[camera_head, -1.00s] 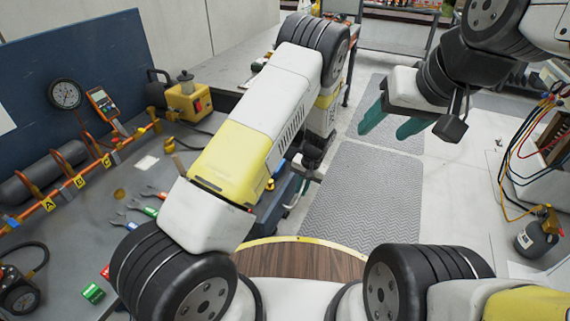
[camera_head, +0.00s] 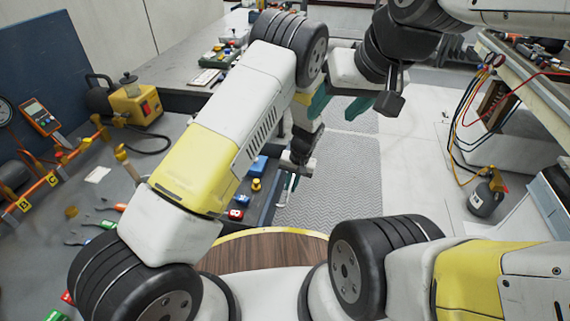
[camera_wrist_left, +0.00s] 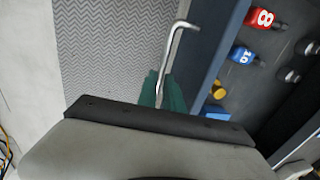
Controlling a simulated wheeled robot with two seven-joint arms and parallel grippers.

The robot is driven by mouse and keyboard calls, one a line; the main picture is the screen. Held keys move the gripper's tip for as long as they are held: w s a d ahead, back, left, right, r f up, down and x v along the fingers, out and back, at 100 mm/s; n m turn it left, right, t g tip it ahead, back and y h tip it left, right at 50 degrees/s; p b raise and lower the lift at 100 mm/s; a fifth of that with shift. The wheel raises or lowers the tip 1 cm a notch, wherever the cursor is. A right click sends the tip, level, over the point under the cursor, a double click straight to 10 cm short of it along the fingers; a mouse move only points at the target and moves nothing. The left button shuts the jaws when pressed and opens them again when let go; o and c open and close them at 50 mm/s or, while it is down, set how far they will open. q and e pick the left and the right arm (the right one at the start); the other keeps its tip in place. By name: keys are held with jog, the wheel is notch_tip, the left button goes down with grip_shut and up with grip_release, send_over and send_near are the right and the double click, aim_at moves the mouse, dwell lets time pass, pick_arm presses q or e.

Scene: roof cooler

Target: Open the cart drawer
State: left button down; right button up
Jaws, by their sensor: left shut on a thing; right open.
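The cart drawer (camera_head: 268,205) is pulled out, with its inside showing beside my left forearm. In the left wrist view, its dark front panel (camera_wrist_left: 208,55) runs down the right, with several coloured, numbered pieces inside. A bent metal handle bar (camera_wrist_left: 178,40) stands off the panel. My left gripper (camera_wrist_left: 163,92) is shut on this handle, its green fingers around the bar's near part. In the head view my left gripper (camera_head: 291,181) is small at the drawer's front edge. My right gripper (camera_head: 339,106) is open and empty, above the floor mat behind the left one.
A grey workbench (camera_head: 95,200) with wrenches, a yellow pump (camera_head: 136,104) and gauges fills the left. A patterned mat (camera_head: 330,190) covers clear floor in front of the drawer. A bench with coloured hoses and a small tank (camera_head: 487,196) stands at right.

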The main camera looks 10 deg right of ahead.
pick_arm(q)
jog(key=c, duration=1.5)
grip_release()
jog(key=shift+r, duration=0.1)
jog(key=r, duration=0.2)
jog(key=d+r, duration=0.1)
jog(key=r, duration=0.4)
jog(key=shift+s+d+r, duration=0.2)
jog(key=shift+s+r, duration=0.05)
